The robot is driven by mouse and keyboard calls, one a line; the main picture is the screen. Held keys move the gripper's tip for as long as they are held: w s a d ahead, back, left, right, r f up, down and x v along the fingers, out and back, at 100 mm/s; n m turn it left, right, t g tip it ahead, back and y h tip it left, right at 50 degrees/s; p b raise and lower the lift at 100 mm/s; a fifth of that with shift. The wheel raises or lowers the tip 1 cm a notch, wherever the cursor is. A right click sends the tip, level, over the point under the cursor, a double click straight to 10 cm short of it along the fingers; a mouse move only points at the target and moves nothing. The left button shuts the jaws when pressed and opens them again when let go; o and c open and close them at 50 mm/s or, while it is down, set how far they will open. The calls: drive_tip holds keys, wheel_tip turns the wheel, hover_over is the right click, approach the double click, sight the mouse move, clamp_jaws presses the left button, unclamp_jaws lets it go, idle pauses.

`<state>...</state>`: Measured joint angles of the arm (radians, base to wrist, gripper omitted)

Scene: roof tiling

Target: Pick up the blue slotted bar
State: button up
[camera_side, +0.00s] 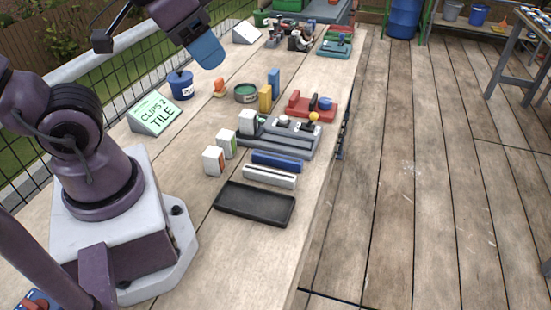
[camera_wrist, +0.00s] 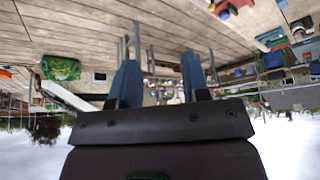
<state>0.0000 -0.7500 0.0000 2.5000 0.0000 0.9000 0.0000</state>
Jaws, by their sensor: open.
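The blue slotted bar (camera_side: 277,160) lies flat on the wooden bench in the side view, just behind a white slotted bar (camera_side: 270,176) and in front of a grey fixture board. My gripper (camera_side: 207,51) is raised above the far left of the bench, well away from the bar. In the wrist view my gripper (camera_wrist: 159,82) shows two blue fingers spread apart with nothing between them. The blue slotted bar cannot be made out in the wrist view.
A black tray (camera_side: 254,203) lies in front of the bars. White blocks (camera_side: 213,161) stand to their left. The grey fixture board (camera_side: 281,137) with knobs is close behind. A "CLIPS 2 TILE" sign (camera_side: 154,113) and blue pot (camera_side: 181,85) stand farther left.

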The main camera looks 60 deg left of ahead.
drive_tip(key=shift+o, duration=1.2)
